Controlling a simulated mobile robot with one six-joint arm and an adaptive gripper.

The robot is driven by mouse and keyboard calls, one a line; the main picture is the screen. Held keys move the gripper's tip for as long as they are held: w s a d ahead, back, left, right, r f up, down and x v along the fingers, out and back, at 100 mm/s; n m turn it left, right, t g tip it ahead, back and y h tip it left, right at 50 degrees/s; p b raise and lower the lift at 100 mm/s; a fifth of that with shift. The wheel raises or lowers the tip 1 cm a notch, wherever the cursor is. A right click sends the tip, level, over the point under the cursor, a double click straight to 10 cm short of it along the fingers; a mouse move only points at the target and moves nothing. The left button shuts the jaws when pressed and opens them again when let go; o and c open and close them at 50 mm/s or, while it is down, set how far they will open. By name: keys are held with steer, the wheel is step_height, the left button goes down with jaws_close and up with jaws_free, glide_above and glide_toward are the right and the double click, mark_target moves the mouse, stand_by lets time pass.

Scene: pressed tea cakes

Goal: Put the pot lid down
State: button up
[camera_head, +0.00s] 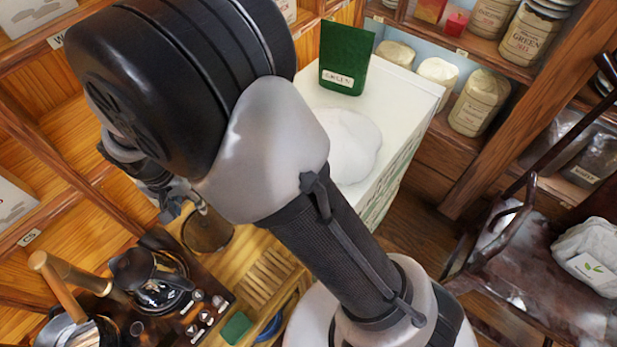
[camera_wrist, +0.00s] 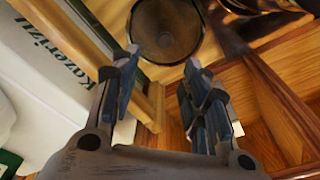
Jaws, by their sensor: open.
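My gripper (camera_wrist: 160,62) is open, with nothing between its fingers in the wrist view. In the head view its end (camera_head: 178,205) is partly hidden behind my arm. A round, dark, brownish thing with a thin rim (camera_wrist: 167,28) lies just beyond the fingertips, apart from them. It also shows in the head view (camera_head: 207,231), below the gripper on the wooden counter. I cannot tell whether it is the pot lid or an open vessel. A glass pot with a black top (camera_head: 150,280) stands to its left; whether that top is a separate lid is unclear.
A dark panel with knobs (camera_head: 205,312) and a wooden-handled pan (camera_head: 78,328) are at the lower left. A slatted wooden surface (camera_head: 262,282) lies right of the round thing. A white box (camera_head: 395,150) bears a green packet (camera_head: 345,57). Wooden shelving stands close behind the gripper.

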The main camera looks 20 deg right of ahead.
steer(key=s+d+r, duration=0.1)
steer(key=d+r, duration=0.9)
steer(key=r, duration=0.2)
steer(key=s+d+r+n+t, duration=0.1)
steer(key=s+d+r, duration=0.3)
steer(key=s+d, duration=0.4)
steer(key=s+d+r+n+t, duration=0.2)
steer(key=s+d+r, duration=0.3)
steer(key=s+d, duration=0.3)
steer(key=shift+s+d, duration=0.4)
steer(key=shift+s, duration=0.55)
